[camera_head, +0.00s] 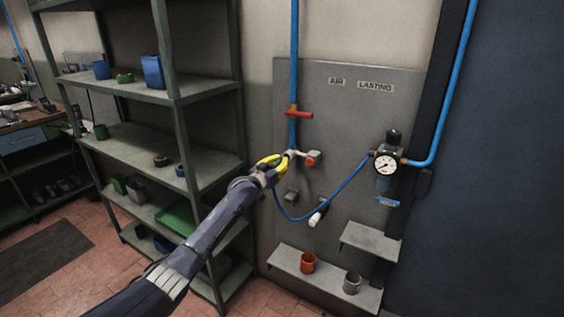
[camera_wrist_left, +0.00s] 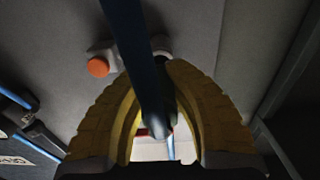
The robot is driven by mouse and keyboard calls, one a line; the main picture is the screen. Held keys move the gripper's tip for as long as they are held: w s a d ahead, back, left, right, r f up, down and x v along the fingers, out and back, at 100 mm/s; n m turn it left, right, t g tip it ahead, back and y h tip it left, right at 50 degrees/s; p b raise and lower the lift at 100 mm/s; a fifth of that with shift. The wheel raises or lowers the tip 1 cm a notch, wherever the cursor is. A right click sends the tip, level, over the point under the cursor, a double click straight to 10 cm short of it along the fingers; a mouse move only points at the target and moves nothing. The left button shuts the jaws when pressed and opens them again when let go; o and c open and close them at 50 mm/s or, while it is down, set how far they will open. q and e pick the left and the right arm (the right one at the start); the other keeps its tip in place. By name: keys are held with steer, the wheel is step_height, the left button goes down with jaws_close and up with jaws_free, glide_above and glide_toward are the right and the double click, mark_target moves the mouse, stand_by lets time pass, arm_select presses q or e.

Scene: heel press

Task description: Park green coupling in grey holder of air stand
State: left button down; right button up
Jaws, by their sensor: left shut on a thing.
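My left gripper (camera_head: 280,161) is at the air stand panel (camera_head: 345,100), beside an outlet with an orange end (camera_head: 313,158). Its yellow fingers are shut around the end of a blue hose (camera_head: 345,184), which hangs in a loop from the gauge unit. In the left wrist view the hose (camera_wrist_left: 143,50) runs between the fingers (camera_wrist_left: 168,70), and its end fitting (camera_wrist_left: 160,127) shows dark and pale. The coupling is mostly hidden and I cannot make out green on it. A grey cup-like holder (camera_head: 351,282) stands on the low ledge, well below and right of the gripper. My right gripper is not in view.
An orange cup-like holder (camera_head: 308,262) stands left of the grey one on the ledge (camera_head: 284,258). A small shelf (camera_head: 371,239), a white-tipped fitting (camera_head: 317,217), a grey block (camera_head: 291,195) and the gauge (camera_head: 386,163) stick out from the panel. Metal shelving (camera_head: 176,130) is at left.

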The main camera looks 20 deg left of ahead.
mark_target(275, 167)
arm_select(q)
steer(key=shift+v, duration=1.65)
steer(key=shift+s+a, duration=0.15)
steer(key=shift+s, duration=0.1)
steer(key=shift+f, duration=0.15)
step_height(275, 167, down, 24)
stand_by(2.4)
